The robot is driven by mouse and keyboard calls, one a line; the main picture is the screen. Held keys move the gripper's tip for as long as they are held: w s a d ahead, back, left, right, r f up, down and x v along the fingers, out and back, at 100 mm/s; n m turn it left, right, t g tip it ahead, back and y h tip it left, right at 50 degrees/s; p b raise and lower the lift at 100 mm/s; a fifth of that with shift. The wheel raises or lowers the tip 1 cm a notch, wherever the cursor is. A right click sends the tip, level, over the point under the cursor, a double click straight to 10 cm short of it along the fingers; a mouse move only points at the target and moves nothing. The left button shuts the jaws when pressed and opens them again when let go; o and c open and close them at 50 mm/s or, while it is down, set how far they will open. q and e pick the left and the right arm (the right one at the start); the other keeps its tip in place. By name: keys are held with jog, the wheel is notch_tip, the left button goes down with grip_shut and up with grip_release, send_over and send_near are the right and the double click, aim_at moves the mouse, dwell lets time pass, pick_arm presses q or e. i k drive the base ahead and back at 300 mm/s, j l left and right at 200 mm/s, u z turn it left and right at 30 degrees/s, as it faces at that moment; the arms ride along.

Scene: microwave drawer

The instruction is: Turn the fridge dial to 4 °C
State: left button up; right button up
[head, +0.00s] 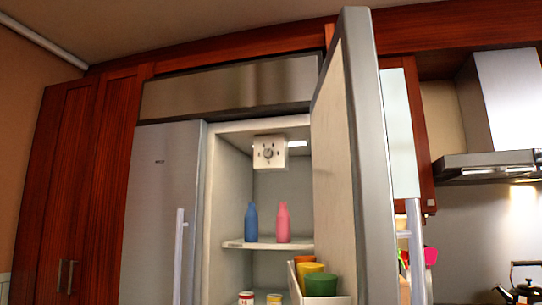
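The fridge dial (268,153) is a small round grey knob on a pale square panel. It sits near the top inside the open right compartment of the fridge (160,215). Marks around the knob are too small to read, so I cannot tell its setting. The fridge door (358,160) stands open toward me on the right side of the compartment. Neither of my grippers shows in the head view.
A blue bottle (251,222) and a pink bottle (283,222) stand on the shelf (240,244) below the dial. The door bin (294,280) holds several coloured containers. A range hood (490,166) and black kettle (522,290) are at right.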

aim_at(268, 154)
jog(key=i+j+z, duration=0.1)
jog(key=i+j, duration=0.3)
jog(key=i+j+z, duration=0.15)
jog(key=i+j, duration=0.25)
jog(key=j, duration=0.2)
jog(key=i+j+z, duration=0.1)
jog(key=i+j, duration=0.25)
jog(key=j, duration=0.2)
